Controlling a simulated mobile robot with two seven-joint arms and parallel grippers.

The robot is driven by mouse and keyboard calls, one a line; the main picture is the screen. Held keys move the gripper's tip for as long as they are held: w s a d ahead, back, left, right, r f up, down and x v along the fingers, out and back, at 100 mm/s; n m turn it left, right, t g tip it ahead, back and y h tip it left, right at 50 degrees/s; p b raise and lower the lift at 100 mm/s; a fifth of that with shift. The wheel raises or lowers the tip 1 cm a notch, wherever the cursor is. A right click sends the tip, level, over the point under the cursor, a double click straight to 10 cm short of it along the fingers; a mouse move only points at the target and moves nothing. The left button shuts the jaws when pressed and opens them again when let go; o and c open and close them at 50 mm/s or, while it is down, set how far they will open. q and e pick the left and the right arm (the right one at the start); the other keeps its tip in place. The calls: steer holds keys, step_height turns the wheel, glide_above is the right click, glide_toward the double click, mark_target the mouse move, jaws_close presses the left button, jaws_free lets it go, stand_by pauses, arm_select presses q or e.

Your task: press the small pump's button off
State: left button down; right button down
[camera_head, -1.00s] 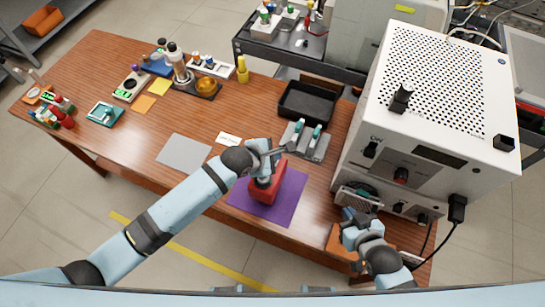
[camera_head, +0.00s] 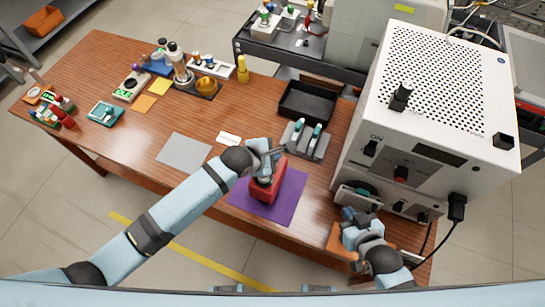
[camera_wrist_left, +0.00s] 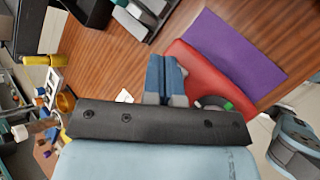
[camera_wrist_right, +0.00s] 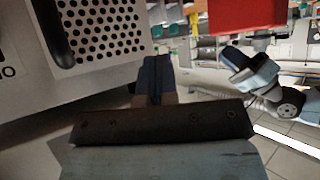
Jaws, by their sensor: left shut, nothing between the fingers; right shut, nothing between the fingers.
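A red box (camera_head: 265,191), which looks like the small pump, sits on a purple mat (camera_head: 288,203) at the front of the table. It also shows in the left wrist view (camera_wrist_left: 208,74), with a dark rounded part and a small green spot (camera_wrist_left: 228,106) near the hand. I cannot read the button's state. My left gripper (camera_head: 278,152) is shut and empty, over the box's far end in the head view; its fingers (camera_wrist_left: 167,60) lie beside the red surface, and contact is unclear. My right gripper (camera_head: 349,213) is shut and empty beside the white machine.
The large white machine (camera_head: 425,75) fills the right of the table. A grey rack (camera_head: 305,142) with teal-topped items and a black tray (camera_head: 307,104) stand behind the mat.

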arm_select(q)
steer(key=shift+s+a+f+b, duration=0.15)
steer(key=shift+s+f, duration=0.15)
steer(key=shift+f, duration=0.5)
steer(key=shift+s+a+f+b, duration=0.15)
steer(key=shift+s+f, duration=0.1)
steer(key=shift+f, duration=0.5)
steer(key=shift+r+p, duration=0.4)
steer(key=shift+p, duration=0.25)
steer(key=shift+w+r+p, duration=0.15)
steer(key=shift+p, duration=0.25)
steer(key=r+p, duration=0.3)
steer(key=shift+w+d, duration=0.1)
steer(key=shift+w, duration=0.1)
step_height(320, 180, up, 2)
steer(key=shift+r, duration=0.15)
steer(key=shift+w+r, duration=0.15)
steer(key=shift+r, duration=0.1)
